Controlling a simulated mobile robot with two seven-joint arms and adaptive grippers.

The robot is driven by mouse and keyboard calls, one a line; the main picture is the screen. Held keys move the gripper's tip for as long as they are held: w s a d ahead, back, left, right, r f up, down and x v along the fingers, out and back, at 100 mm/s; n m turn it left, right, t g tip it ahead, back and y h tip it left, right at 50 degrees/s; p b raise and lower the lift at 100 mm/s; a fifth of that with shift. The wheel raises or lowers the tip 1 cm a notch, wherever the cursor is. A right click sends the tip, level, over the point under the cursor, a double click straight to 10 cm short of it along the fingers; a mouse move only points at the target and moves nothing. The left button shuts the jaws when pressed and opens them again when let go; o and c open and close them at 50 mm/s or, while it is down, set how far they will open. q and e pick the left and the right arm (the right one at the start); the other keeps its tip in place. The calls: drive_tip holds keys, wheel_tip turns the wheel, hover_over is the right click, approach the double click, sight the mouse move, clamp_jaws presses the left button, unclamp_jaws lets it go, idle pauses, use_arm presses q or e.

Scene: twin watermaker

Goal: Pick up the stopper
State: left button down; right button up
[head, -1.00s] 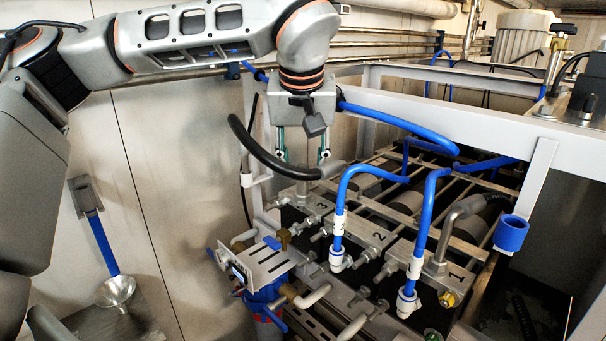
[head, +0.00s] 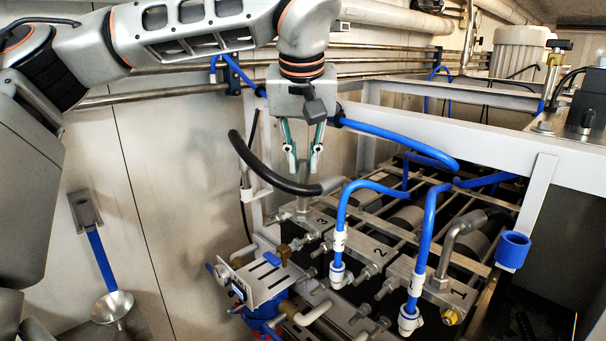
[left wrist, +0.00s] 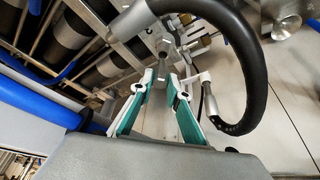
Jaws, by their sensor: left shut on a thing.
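A grey metal stopper (head: 303,180) stands upright on the metal block marked 3, beside the black hose. My left gripper (head: 303,170) points down over it with its fingertips closed in on its two sides. In the left wrist view the left gripper (left wrist: 160,86) has its white tips angled inward. The stopper (left wrist: 161,48) shows there partly, beyond the tips. The fingers hide some of it, and I see no gap between it and the block. My right gripper is in neither view.
A thick black hose (head: 270,180) curves close around the gripper. Blue hoses (head: 426,235) rise from blocks 2 and 1. A white frame beam (head: 430,130) runs behind to the right. A blue cup (head: 513,250) hangs at the right. A funnel (head: 112,306) is at the lower left.

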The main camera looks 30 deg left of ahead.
sight(303, 162)
use_arm(q)
wheel_tip(303, 162, up, 3)
drive_tip(key=shift+r, duration=0.2)
drive_tip(key=s+d+b, duration=0.1)
drive_tip(key=s+d, duration=0.3)
drive_tip(key=s, duration=0.4)
drive_tip(key=s+d+b, duration=0.1)
drive_tip(key=s+d, duration=0.3)
drive_tip(key=s, duration=0.4)
drive_tip(key=shift+s+b, duration=0.15)
drive_tip(key=shift+b, duration=0.2)
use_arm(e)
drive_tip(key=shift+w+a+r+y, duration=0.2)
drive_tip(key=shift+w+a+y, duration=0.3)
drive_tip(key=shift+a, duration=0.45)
use_arm(q)
drive_tip(key=shift+f, duration=0.1)
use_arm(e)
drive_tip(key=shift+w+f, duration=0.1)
use_arm(q)
drive_tip(key=c, duration=2.6)
unclamp_jaws()
clamp_jaws()
drive_tip(key=shift+s, duration=0.1)
